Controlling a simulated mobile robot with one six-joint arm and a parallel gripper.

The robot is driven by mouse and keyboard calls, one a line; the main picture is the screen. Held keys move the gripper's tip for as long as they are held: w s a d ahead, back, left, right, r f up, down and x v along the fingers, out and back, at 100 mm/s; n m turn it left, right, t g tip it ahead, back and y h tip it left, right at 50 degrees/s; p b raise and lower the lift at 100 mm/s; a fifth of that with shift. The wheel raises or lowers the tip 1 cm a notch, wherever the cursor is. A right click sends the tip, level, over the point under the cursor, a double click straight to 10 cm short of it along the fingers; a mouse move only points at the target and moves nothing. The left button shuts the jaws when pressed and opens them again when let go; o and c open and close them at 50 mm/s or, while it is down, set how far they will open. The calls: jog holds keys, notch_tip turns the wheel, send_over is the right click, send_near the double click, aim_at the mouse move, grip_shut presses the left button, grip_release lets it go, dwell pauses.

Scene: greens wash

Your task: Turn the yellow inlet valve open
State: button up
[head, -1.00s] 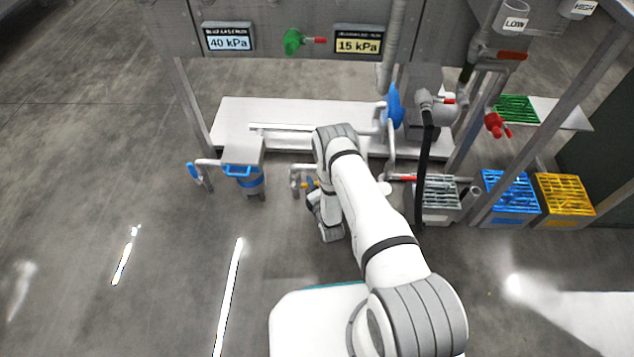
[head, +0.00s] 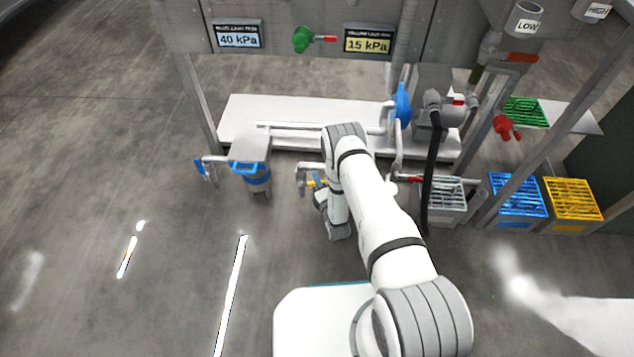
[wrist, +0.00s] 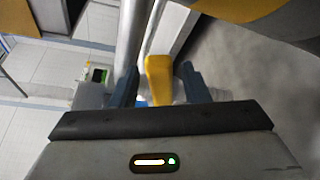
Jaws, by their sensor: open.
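The yellow inlet valve handle (wrist: 160,80) shows in the wrist view between the two fingers of my open gripper (wrist: 160,85). A gap shows on each side of the handle, and I see no clear contact. A grey pipe (wrist: 131,40) runs up just to its left. In the head view a small yellow piece of the valve (head: 318,183) shows at the left of my wrist, by the low pipe. My arm hides the rest of the valve and most of the gripper there.
A grey crate (head: 440,194), a blue crate (head: 518,195) and a yellow crate (head: 572,200) stand at the right. Bare floor lies in front and left.

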jog(key=p+v, duration=0.2)
jog(key=v, duration=0.5)
jog(key=shift+s+p, duration=0.3)
jog(key=shift+p, duration=0.05)
jog(key=shift+d, duration=0.1)
